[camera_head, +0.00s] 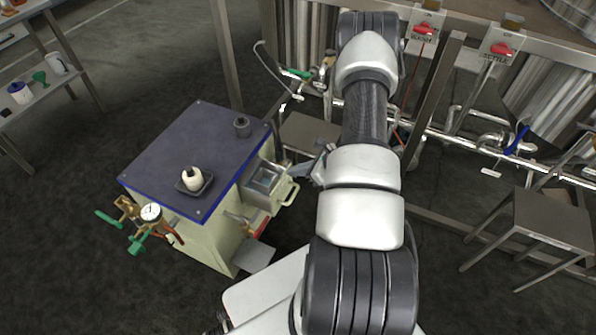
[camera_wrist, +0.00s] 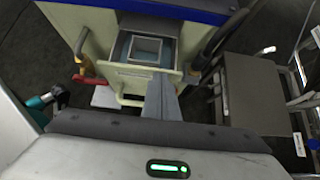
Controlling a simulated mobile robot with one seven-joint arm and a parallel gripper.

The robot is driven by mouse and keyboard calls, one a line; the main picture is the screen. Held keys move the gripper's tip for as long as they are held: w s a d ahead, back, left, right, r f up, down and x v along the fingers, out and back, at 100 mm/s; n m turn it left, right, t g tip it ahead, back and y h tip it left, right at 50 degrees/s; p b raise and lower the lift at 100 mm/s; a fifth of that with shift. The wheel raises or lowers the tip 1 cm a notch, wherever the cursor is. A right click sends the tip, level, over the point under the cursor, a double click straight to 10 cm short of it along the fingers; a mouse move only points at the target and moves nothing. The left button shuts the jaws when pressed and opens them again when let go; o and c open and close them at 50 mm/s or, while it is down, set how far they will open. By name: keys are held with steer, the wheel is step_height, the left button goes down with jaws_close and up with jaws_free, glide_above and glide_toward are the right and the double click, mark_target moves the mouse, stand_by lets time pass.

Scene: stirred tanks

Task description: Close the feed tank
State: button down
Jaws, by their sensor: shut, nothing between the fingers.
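The feed tank, by its look, is the open-topped grey box (camera_head: 265,180) drawn out from the side of a cream cabinet (camera_head: 205,240). A cream loop handle (camera_head: 289,192) is on its front. In the wrist view the box (camera_wrist: 144,50) stands out from the cabinet, with a square inner opening facing up and the handle (camera_wrist: 128,100) on the near side. My gripper (camera_head: 305,170) is shut and empty, just outside the box front. In the wrist view its fingers (camera_wrist: 160,84) lie at the right part of the front, beside the handle. I cannot tell whether they touch it.
A gauge with green valves (camera_head: 150,213) juts out at the left corner. A metal table (camera_head: 550,215), pipes and tanks stand to the right.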

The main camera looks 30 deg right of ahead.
steer(key=w+a+b, duration=0.2)
steer(key=w+a, duration=0.3)
steer(key=w, duration=0.2)
steer(key=shift+w+b, duration=0.15)
steer(key=shift+b, duration=0.25)
steer(key=shift+d, duration=0.1)
